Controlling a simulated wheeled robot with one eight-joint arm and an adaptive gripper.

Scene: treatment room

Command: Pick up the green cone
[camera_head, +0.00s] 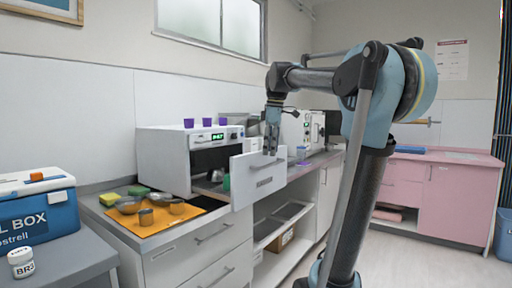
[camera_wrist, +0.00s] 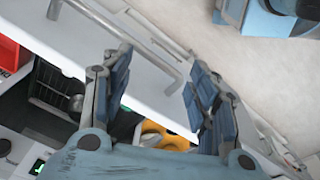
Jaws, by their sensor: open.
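A small green object (camera_head: 227,183), perhaps the green cone, shows beside the open front of the white oven-like appliance (camera_head: 189,150). A white panel with a handle (camera_head: 258,178) hides part of it, so its full shape cannot be told. In the wrist view, a dark green patch (camera_wrist: 125,125) shows beside the left finger, mostly hidden. My gripper (camera_head: 270,150) is above and in front of the white panel, apart from the green object. In the wrist view my gripper (camera_wrist: 158,78) has its fingers spread, with the panel and its bar handle behind them and nothing held.
Purple cups (camera_head: 206,122) stand on the appliance. A blue-white box (camera_head: 38,212) and a white jar (camera_head: 21,263) are at far left.

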